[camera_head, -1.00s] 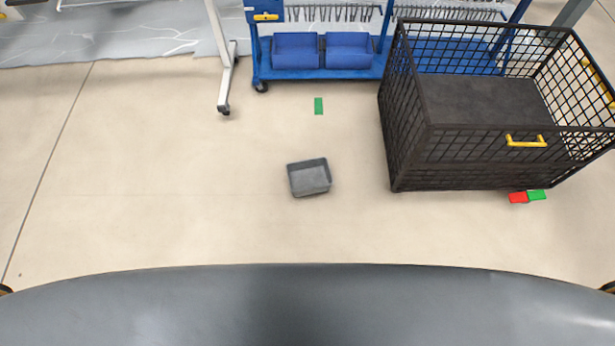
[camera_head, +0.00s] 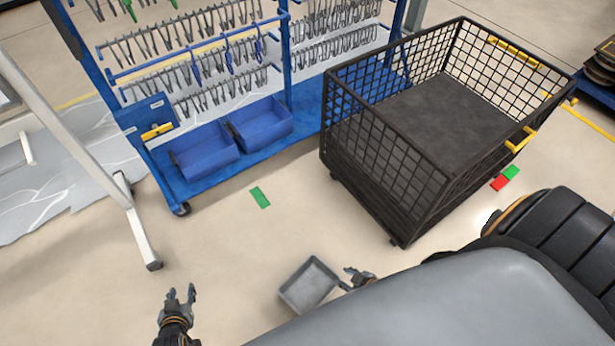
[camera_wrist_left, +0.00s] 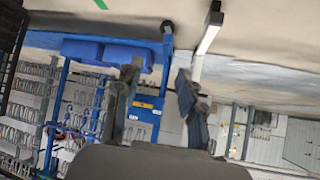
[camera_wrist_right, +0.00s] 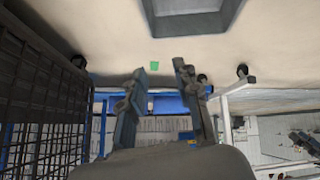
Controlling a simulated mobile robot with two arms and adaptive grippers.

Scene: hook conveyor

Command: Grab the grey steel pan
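The grey steel pan (camera_head: 309,286) is a shallow, empty rectangular tray in the lower middle of the head view. Its underside or rim also shows large at the top of the right wrist view (camera_wrist_right: 190,22). My right gripper (camera_head: 350,278) is just right of the pan in the head view, with its fingers apart in the right wrist view (camera_wrist_right: 157,78) and nothing between them. My left gripper (camera_head: 180,293) is to the left of the pan, well apart from it. Its fingers are spread and empty, as the left wrist view (camera_wrist_left: 156,72) also shows.
A black mesh cage cart (camera_head: 400,150) stands right of and behind the pan. A blue rack (camera_head: 220,165) with hooks and blue bins (camera_head: 262,124) is at the back. A white stand leg (camera_head: 143,235) is at left. Floor around the green marker (camera_head: 260,197) is clear.

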